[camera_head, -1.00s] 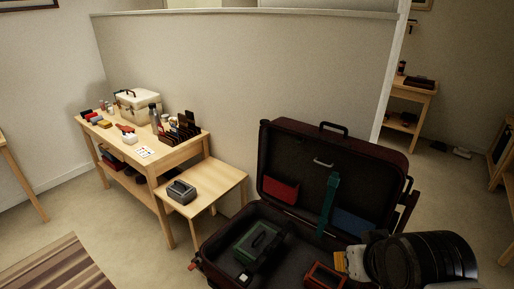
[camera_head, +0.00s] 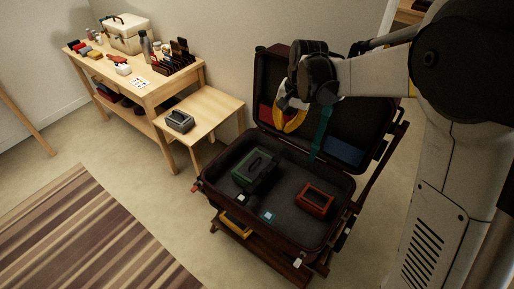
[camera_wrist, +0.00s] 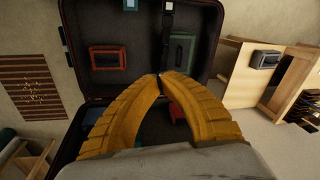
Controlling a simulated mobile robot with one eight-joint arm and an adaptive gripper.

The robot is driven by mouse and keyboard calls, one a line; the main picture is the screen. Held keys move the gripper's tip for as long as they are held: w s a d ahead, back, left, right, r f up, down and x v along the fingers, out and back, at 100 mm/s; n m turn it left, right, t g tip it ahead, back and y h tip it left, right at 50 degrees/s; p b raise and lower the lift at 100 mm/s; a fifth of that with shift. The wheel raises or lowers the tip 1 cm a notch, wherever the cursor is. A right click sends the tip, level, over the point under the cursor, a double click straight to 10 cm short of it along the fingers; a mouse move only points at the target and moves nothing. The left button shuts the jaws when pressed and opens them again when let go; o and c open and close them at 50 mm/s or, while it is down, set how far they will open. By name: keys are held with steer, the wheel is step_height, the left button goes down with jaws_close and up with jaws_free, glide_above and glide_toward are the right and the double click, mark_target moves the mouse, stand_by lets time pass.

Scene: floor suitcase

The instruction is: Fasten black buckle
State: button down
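The black strap (camera_wrist: 166,38) lies in the open suitcase beside the green box in the wrist view, with a small pale piece (camera_wrist: 168,6) near its far end. In the head view a dark strap piece (camera_head: 255,188) lies by the green box (camera_head: 253,167), with a pale bit (camera_head: 240,198) beside it. I cannot make out the buckle halves clearly. My gripper (camera_head: 289,122) hangs in front of the open lid, above the suitcase.
The suitcase (camera_head: 203,189) rests open on a wooden stand. A red-framed box (camera_head: 315,202) and a small pale-blue square (camera_head: 268,216) lie inside. A teal strap (camera_head: 321,135) hangs on the lid. A low table with a grey box (camera_head: 180,121) stands to the left.

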steer(key=w+a+f+m+g, duration=0.1)
steer(key=w+a+f, duration=0.25)
steer(key=f, duration=0.35)
steer(key=g+p, duration=0.2)
glide_toward(254, 184)
steer(key=shift+m+g, duration=0.4)
steer(key=shift+m, duration=0.5)
steer(key=x, duration=0.2)
steer(key=b+x, duration=0.1)
steer(key=x, duration=0.1)
steer(key=d+b+x, duration=0.1)
steer(key=x, duration=0.1)
steer(key=shift+f, duration=0.3)
steer(key=shift+s+a+f+b, duration=0.1)
steer(key=shift+f+b, duration=0.05)
steer(key=shift+f, duration=0.15)
steer(key=shift+s+a+f+b, duration=0.1)
steer(key=shift+f+b, duration=0.05)
steer(key=shift+f, duration=0.2)
steer(key=shift+s, duration=0.1)
steer(key=shift+s+a+b, duration=0.45)
steer(key=shift+s+a, duration=0.05)
steer(key=shift+s, duration=0.15)
steer(key=shift+r, duration=0.1)
